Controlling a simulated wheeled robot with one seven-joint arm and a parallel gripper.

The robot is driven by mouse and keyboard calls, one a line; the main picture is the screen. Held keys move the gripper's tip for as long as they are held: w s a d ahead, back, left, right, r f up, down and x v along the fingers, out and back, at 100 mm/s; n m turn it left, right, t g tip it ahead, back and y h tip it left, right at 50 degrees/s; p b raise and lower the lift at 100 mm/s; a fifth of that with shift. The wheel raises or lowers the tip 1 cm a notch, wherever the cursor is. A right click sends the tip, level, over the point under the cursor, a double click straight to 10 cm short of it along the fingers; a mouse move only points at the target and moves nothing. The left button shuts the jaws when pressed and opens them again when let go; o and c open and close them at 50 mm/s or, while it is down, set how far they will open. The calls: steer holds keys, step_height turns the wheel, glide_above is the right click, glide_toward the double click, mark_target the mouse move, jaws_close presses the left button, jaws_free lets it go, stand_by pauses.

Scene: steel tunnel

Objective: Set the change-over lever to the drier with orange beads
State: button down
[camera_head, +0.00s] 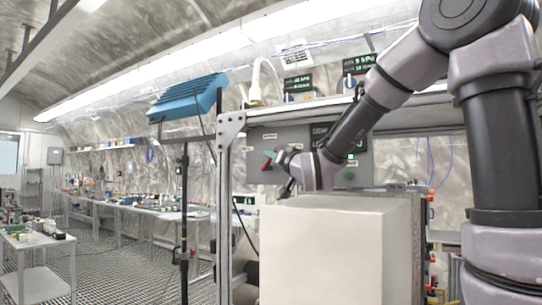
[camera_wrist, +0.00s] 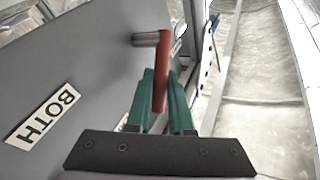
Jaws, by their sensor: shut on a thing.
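The change-over lever has a red handle (camera_wrist: 161,80) on a grey metal shaft (camera_wrist: 146,39) that stands out from a grey panel (camera_wrist: 70,65). My gripper (camera_wrist: 160,88) has its two teal fingers closed on either side of the red handle. A tilted label on the panel reads BOTH (camera_wrist: 43,117). In the head view, the red handle (camera_head: 268,154) shows small at my gripper (camera_head: 279,158), in front of the panel (camera_head: 293,135). I cannot make out any drier or orange beads in either view.
A large pale box (camera_head: 320,250) stands in front of the panel, below my arm. A metal frame post (camera_head: 225,200) and a stand with a blue lamp-like head (camera_head: 188,97) are left of the panel. The grated floor (camera_head: 125,265) further left has open room.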

steer(key=shift+s+d+f+m+t, duration=0.1)
steer(key=shift+d+f+m+t, duration=0.15)
steer(key=shift+m+t, duration=0.35)
steer(key=c, duration=1.1)
jaws_free()
